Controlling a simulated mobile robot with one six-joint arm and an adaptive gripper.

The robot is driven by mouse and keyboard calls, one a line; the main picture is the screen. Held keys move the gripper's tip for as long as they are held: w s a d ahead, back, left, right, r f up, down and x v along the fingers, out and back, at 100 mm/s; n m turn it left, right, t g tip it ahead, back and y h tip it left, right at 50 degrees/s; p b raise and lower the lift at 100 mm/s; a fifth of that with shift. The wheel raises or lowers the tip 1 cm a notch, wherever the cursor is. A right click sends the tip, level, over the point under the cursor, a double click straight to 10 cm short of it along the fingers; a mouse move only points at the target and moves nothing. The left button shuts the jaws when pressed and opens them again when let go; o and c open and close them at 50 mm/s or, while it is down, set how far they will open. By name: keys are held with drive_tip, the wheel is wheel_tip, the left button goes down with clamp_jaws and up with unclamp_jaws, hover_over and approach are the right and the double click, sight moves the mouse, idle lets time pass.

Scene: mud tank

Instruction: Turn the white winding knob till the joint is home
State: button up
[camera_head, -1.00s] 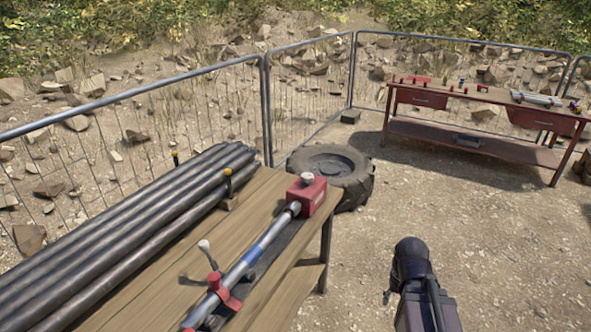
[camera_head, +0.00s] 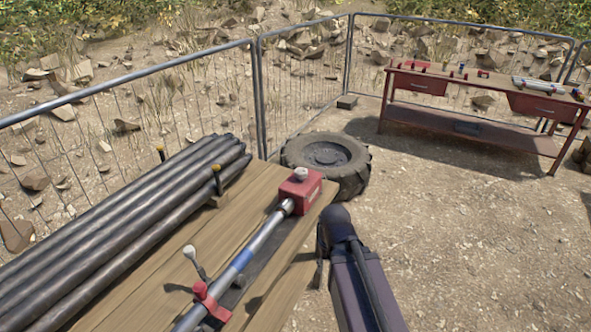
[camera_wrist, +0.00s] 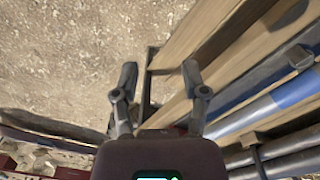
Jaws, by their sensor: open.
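A red box (camera_head: 302,190) sits at the far end of the wooden bench (camera_head: 190,270). A white knob (camera_head: 300,174) stands on top of it. A grey rod with a blue band (camera_head: 242,260) runs from the box toward the near end, through a red clamp (camera_head: 212,300). A lever with a pale knob (camera_head: 190,252) rises beside the clamp. In the wrist view my gripper (camera_wrist: 160,85) is open and empty, over the ground beside the bench edge. The blue band also shows there at the right (camera_wrist: 292,90). The white knob is not in the wrist view.
Dark pipes (camera_head: 120,220) lie stacked along the bench's left side, with upright posts beside them. A tyre (camera_head: 328,160) lies beyond the bench. A red workbench (camera_head: 470,120) stands at the back right. Mesh fencing (camera_head: 180,120) runs behind. Open ground lies to the right.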

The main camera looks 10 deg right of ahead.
drive_tip(key=shift+a, duration=0.1)
drive_tip(key=o, duration=0.5)
drive_tip(key=shift+w, duration=0.15)
drive_tip(key=shift+o, duration=0.5)
drive_tip(key=shift+w+r, duration=0.15)
drive_tip(key=shift+w, duration=0.15)
wheel_tip(320, 180, up, 15)
drive_tip(key=n+p, duration=1.5)
drive_tip(key=n, duration=0.5)
hover_over(301, 171)
drive_tip(key=shift+w, duration=0.1)
drive_tip(key=shift+f, duration=0.2)
wheel_tip(301, 171, down, 13)
drive_tip(key=b, duration=1.3)
drive_tip(key=shift+f, duration=0.15)
